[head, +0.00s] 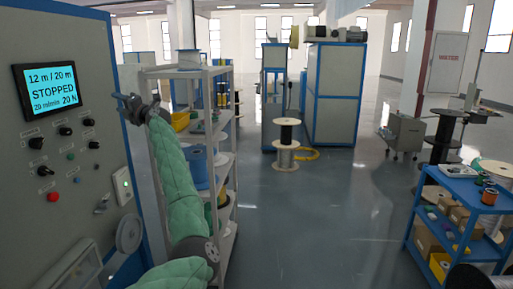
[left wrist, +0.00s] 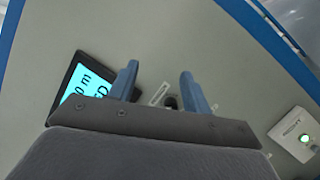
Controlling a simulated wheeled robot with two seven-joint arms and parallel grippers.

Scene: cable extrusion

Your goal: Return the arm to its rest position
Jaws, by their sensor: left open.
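My left arm, in a green padded sleeve, rises from the bottom of the head view. Its left gripper (head: 124,102) is held up beside the right edge of the control panel (head: 42,205), just right of the screen. In the left wrist view the two blue fingers of the left gripper (left wrist: 160,85) are apart with nothing between them. The panel face is behind them, and a dark knob shows near the right finger. The screen (head: 50,90) reads 12 m / 20 m, STOPPED, 20 m/min, 20 N.
A grey shelf rack (head: 225,235) with spools stands close to the right of my left arm. A blue cart (head: 455,215) with boxes and small spools stands at the right. Stacked reels (head: 286,145) stand on the floor ahead. The middle floor is clear.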

